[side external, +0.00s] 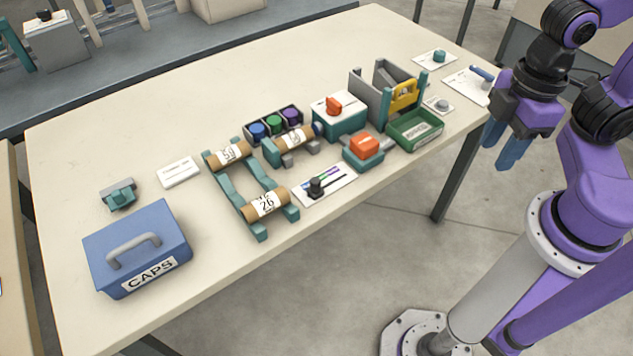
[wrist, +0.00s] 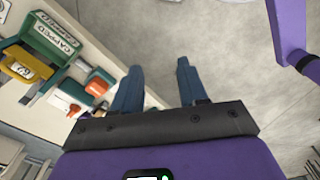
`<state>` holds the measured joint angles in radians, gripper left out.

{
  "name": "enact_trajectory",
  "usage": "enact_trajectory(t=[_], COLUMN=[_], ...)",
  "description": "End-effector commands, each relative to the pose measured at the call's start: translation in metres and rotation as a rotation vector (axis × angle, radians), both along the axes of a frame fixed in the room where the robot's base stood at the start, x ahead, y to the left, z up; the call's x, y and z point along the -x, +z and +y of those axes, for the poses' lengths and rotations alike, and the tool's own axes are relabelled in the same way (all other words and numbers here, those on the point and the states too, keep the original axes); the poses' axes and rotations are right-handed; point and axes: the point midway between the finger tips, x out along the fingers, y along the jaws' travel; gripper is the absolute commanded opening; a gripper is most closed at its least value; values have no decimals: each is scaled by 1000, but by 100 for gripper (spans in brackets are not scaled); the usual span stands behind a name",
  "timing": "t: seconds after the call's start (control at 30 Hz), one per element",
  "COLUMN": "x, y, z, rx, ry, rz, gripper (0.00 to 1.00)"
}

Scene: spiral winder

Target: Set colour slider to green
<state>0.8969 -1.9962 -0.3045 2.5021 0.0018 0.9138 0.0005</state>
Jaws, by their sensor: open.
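The colour slider is a white plate (side external: 338,184) near the front edge of the table, with a black knob (side external: 316,187) on its left part. Short colour marks, including green and purple, show on the plate; which mark the knob stands at is too small to tell. My gripper (side external: 504,149) hangs beyond the table's right front edge, well to the right of the slider and apart from it. In the wrist view, its two blue fingers (wrist: 158,88) are spread with nothing between them, over the grey floor. The slider cannot be made out in the wrist view.
Right of the slider stand an orange button on a teal base (side external: 364,148) and a green tray (side external: 416,132). Left of it is a teal roller frame (side external: 230,188). A blue CAPS box (side external: 138,248) stands at the front left. The table's front strip is clear.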

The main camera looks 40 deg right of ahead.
Motion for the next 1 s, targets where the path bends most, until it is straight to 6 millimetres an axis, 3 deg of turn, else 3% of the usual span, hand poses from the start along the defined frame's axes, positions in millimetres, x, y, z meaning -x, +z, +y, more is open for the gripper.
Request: enact_trajectory(t=[0.33, 0.37, 0.53, 0.67, 1.0], x=[0, 0, -9, -33, -120], y=[0, 0, 1, 4, 3], z=[0, 0, 8, 29, 99], rx=[0, 0, 1, 5, 13], ry=[0, 0, -27, -102, -373], rz=[0, 0, 2, 4, 13], gripper=[43, 49, 50, 50, 50])
